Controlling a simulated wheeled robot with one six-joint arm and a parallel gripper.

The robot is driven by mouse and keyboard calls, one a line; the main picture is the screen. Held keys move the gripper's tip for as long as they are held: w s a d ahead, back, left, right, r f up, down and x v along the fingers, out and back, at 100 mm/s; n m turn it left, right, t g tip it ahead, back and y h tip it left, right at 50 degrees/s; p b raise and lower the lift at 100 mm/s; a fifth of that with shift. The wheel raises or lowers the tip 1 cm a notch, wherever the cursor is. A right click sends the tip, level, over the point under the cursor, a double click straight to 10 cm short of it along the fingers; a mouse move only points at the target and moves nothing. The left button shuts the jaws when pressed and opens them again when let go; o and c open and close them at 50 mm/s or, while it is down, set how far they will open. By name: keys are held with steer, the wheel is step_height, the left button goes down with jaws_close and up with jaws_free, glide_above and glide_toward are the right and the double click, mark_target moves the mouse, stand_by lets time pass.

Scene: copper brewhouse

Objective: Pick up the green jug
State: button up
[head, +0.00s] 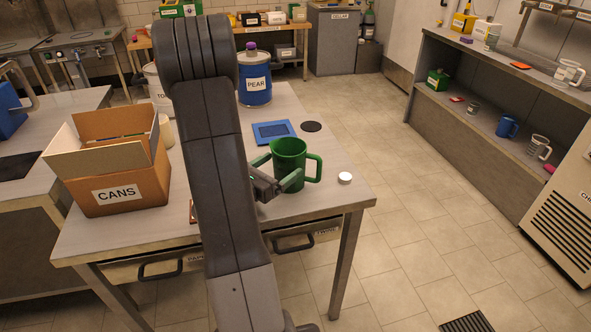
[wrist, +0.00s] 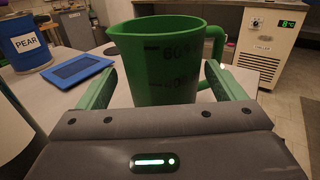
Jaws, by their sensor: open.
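The green jug (head: 288,160) stands upright on the metal table (head: 325,195) near its right end, with its handle to the right. In the wrist view the green jug (wrist: 165,65) is straight ahead and fills the middle, with dark markings on its side. My gripper (head: 275,172) is open, its green fingers on either side of the jug. In the wrist view my gripper (wrist: 163,85) shows a finger left and right of the jug; I cannot tell whether they touch it.
A cardboard box marked CANS (head: 125,190) stands at the table's left. A blue PEAR container (head: 254,85), a blue tray-like item (head: 273,132) and a black disc (head: 311,126) lie behind the jug. A small white lid (head: 345,178) is close to its right.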

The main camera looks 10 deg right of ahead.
steer(key=shift+p+x, duration=0.3)
steer(key=shift+x, duration=2.25)
steer(key=shift+s+d+f, duration=0.1)
steer(key=shift+s+f, duration=0.05)
steer(key=c, duration=1)
